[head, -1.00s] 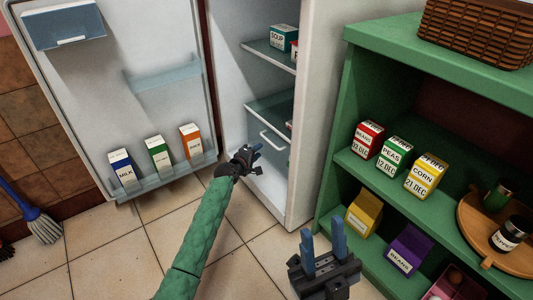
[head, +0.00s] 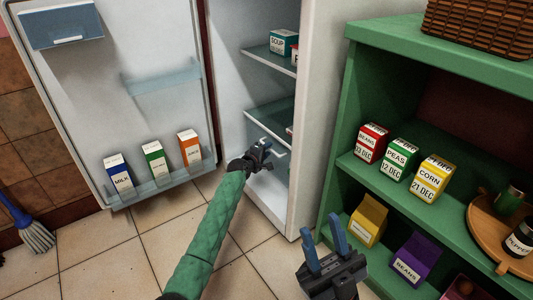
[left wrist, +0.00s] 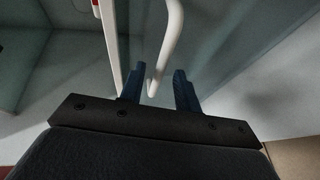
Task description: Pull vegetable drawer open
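The vegetable drawer (head: 272,126) is a glassy bin under a shelf inside the open fridge. Its white bar handle (left wrist: 172,40) shows in the left wrist view and runs down between the fingers of my left gripper (left wrist: 158,78). Those blue fingers stand apart, with gaps beside the bar, so it does not look clamped. In the head view my left gripper (head: 263,149) is in front of the drawer and hides part of the handle. My right gripper (head: 325,238) is open and empty, low in front of the green shelf.
The fridge door (head: 110,90) stands open at the left, with a milk carton (head: 118,174) and two others in its rack. The green shelf unit (head: 330,150) stands close at the right, holding boxes. Tiled floor (head: 110,255) lies clear below the door.

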